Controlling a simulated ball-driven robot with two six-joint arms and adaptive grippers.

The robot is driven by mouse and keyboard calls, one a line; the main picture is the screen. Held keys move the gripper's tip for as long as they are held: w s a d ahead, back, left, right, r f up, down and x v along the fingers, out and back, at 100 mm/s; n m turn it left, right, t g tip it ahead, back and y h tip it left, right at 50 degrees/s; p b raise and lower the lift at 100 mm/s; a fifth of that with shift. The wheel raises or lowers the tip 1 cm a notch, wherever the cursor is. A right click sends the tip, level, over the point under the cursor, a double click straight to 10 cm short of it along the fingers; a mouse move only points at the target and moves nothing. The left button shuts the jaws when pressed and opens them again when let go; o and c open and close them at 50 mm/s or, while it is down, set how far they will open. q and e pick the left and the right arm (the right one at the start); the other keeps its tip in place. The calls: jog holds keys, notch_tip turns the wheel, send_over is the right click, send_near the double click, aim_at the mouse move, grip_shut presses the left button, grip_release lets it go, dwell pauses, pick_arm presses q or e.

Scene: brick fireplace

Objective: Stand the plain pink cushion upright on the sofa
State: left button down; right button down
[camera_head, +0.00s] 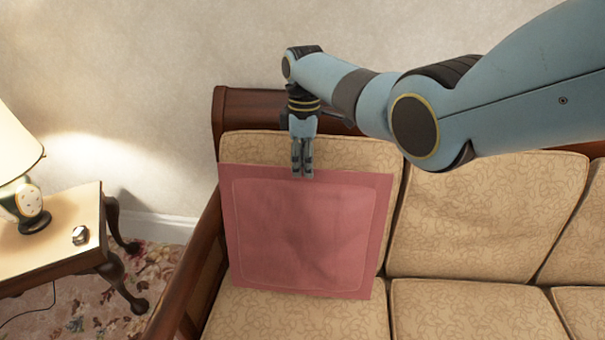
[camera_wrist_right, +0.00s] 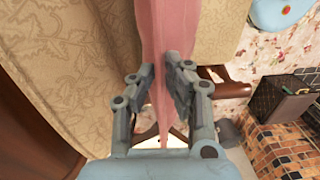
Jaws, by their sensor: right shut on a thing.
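The plain pink cushion (camera_head: 305,235) is upright at the left end of the sofa (camera_head: 450,220), its lower edge at the seat and its broad face toward the head camera. It stands in front of the beige back cushion. My right gripper (camera_head: 302,174) points down and is shut on the cushion's top edge. In the right wrist view the pink cushion (camera_wrist_right: 165,50) runs edge-on between the two fingers of my right gripper (camera_wrist_right: 165,90). I cannot tell whether the cushion's lower edge presses on the seat. My left gripper is not in view.
A wooden side table (camera_head: 60,245) with a lamp (camera_head: 20,175) and a small clock-like object (camera_head: 80,235) stands left of the sofa. The sofa's wooden arm (camera_head: 195,275) is close to the cushion's left side. The seat to the right is clear.

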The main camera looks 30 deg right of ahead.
jog(key=shift+w+d, duration=0.15)
jog(key=shift+w, duration=0.05)
jog(key=c, duration=1.2)
grip_release()
jog(key=shift+c, duration=0.2)
notch_tip(320, 180, up, 10)
jog(key=p, duration=1)
